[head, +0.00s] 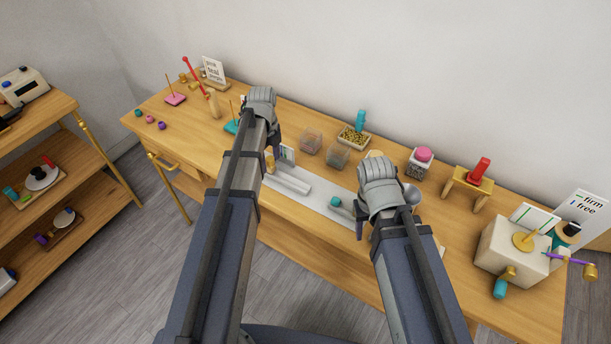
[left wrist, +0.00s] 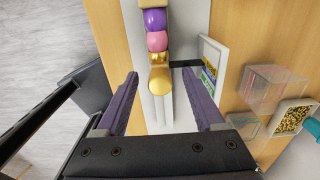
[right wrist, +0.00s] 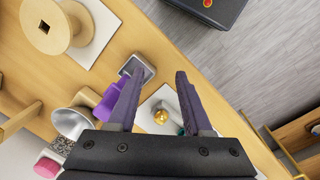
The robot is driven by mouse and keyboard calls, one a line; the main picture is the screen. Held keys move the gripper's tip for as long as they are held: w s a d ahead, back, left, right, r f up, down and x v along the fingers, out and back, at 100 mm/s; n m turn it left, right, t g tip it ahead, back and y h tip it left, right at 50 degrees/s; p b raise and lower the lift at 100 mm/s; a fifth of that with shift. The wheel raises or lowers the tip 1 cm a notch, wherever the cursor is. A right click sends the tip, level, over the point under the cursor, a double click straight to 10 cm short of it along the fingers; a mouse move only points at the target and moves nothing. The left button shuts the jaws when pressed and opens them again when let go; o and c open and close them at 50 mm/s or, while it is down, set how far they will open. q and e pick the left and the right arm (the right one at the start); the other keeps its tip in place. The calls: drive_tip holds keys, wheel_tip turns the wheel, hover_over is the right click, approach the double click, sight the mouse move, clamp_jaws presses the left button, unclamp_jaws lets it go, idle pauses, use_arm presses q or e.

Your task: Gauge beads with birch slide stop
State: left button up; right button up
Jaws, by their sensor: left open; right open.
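A pale grey gauge tray (head: 315,200) lies along the front of the table. In the left wrist view, a row of purple (left wrist: 155,20), pink (left wrist: 157,41) and gold (left wrist: 160,82) beads sits on its channel, with a tan piece at the top edge that may be the birch slide stop. My left gripper (left wrist: 160,75) is open, its fingers on either side of the row's gold end, apart from it. A teal bead (head: 335,202) lies on the tray's right part. My right gripper (right wrist: 158,72) is open and empty; a gold ball (right wrist: 161,117) shows below its fingertips.
Clear bins (head: 311,140) and a gold-filled tray (head: 349,142) stand behind the gauge tray. A purple object (right wrist: 105,100) and a metal cup (right wrist: 72,122) are close to my right gripper.

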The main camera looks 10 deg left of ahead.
sight(270, 158)
use_arm(q)
drive_tip(key=shift+r+p, duration=3.95)
drive_tip(key=shift+r, duration=0.05)
wheel_tip(270, 158, up, 8)
drive_tip(key=p, duration=0.8)
drive_tip(key=shift+f, duration=0.15)
drive_tip(key=s+d+f+n+b, duration=0.4)
drive_tip(key=s+d+n+b, duration=0.1)
drive_tip(key=s+d+n, duration=0.4)
drive_tip(key=s+d+f+n+y+b, duration=0.1)
drive_tip(key=s+d+f+n+b, duration=0.3)
drive_tip(key=s+d+n, duration=0.5)
drive_tip(key=shift+s+d+f+b, duration=0.2)
drive_tip(key=shift+d+f+b, duration=0.15)
drive_tip(key=shift+d+f, duration=0.4)
